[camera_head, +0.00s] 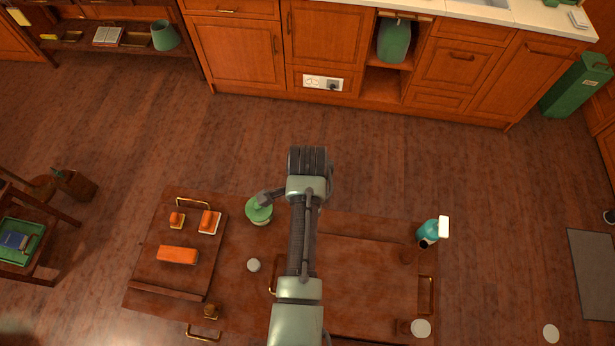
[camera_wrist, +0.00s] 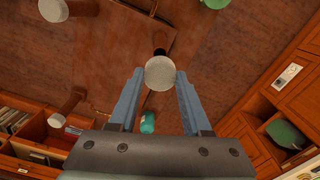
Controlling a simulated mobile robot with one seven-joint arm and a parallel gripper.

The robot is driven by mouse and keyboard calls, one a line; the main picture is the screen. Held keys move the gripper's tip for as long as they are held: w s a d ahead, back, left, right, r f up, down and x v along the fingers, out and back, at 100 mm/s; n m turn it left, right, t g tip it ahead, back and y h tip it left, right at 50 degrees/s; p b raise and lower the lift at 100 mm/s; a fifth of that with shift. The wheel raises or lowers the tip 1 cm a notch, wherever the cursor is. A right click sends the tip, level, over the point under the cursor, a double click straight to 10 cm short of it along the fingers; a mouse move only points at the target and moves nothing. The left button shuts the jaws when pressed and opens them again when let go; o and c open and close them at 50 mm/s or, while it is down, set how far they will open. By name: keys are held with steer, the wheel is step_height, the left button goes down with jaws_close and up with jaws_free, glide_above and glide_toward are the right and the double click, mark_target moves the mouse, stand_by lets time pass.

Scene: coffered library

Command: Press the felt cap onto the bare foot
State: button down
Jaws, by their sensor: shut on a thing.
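My gripper (camera_wrist: 160,75) is shut on a pale round felt cap (camera_wrist: 160,74), held face-on between the fingertips. In the head view my own arm hides the gripper and the cap. A brown leg (camera_wrist: 160,44) shows behind the cap, which covers its foot end in the wrist view. In the head view a short brown leg (camera_head: 407,256) stands at the right of the wooden worktop (camera_head: 350,290), with no pale cap seen on it, apart from my arm. Two other legs carry pale caps, one left (camera_head: 253,265) and one front right (camera_head: 421,328).
A teal bottle (camera_head: 428,236) with a white top stands close beside the bare leg. A green round object (camera_head: 259,212) is left of my arm. A wooden tray (camera_head: 145,262) with orange-topped items lies at left. Cabinets (camera_head: 237,55) line the back, with open floor before them.

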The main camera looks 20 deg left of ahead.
steer(key=shift+r+p, duration=0.1)
steer(key=shift+p, duration=0.2)
steer(key=shift+f+b, duration=2.3)
steer(key=shift+f, duration=0.75)
steer(key=shift+f+b, duration=0.8)
steer(key=shift+f, duration=0.9)
steer(key=shift+c, duration=1.4)
jaws_free()
steer(key=shift+r, duration=0.15)
step_height(320, 180, up, 13)
steer(key=shift+f+b, duration=0.1)
steer(key=shift+b, duration=1.05)
